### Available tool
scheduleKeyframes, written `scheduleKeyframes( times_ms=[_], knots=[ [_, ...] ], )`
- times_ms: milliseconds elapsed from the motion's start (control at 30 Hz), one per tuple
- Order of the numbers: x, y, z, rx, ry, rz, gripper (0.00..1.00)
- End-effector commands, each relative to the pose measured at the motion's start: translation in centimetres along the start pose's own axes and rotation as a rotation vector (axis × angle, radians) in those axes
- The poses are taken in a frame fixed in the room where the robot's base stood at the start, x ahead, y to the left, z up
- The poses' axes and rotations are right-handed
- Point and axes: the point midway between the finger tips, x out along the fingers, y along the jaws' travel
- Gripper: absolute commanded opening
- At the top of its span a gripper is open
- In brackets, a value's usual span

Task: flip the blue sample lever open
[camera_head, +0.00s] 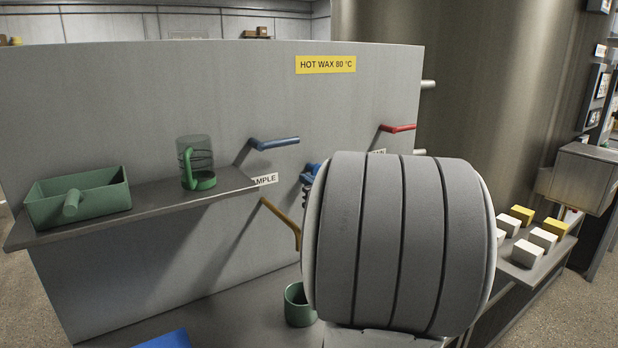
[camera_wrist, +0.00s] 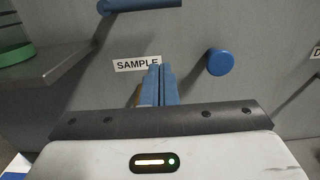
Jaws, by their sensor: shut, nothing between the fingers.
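The blue lever (camera_head: 275,142) sticks out from the grey panel above the SAMPLE label (camera_head: 266,179), with its bar pointing right, roughly level. In the wrist view the lever (camera_wrist: 140,4) is cut off by the top edge, above the SAMPLE label (camera_wrist: 137,63). My gripper (camera_wrist: 161,70) is shut and empty, its two blue fingers together. The fingertips overlap the label's right end in that view, below the lever and apart from it. In the head view my grey arm hides most of the gripper.
A round blue knob (camera_wrist: 221,62) sits right of the fingers. A red lever (camera_head: 398,128) is further right on the panel. A brown spout (camera_head: 282,222) hangs above a green mug (camera_head: 298,305). A shelf (camera_head: 150,215) at left holds a green tray (camera_head: 95,200) and a jar (camera_head: 196,160).

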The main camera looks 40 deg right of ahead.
Motion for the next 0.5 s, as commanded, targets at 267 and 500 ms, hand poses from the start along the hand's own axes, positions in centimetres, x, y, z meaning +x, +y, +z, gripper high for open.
scheduleKeyframes(
  times_ms=[267,500],
  knots=[
    [6.2,0.1,0.0,0.001,0.001,0.004,0.0],
    [7.7,0.1,3.0,-0.001,-0.001,0.001,0.0]
  ],
)
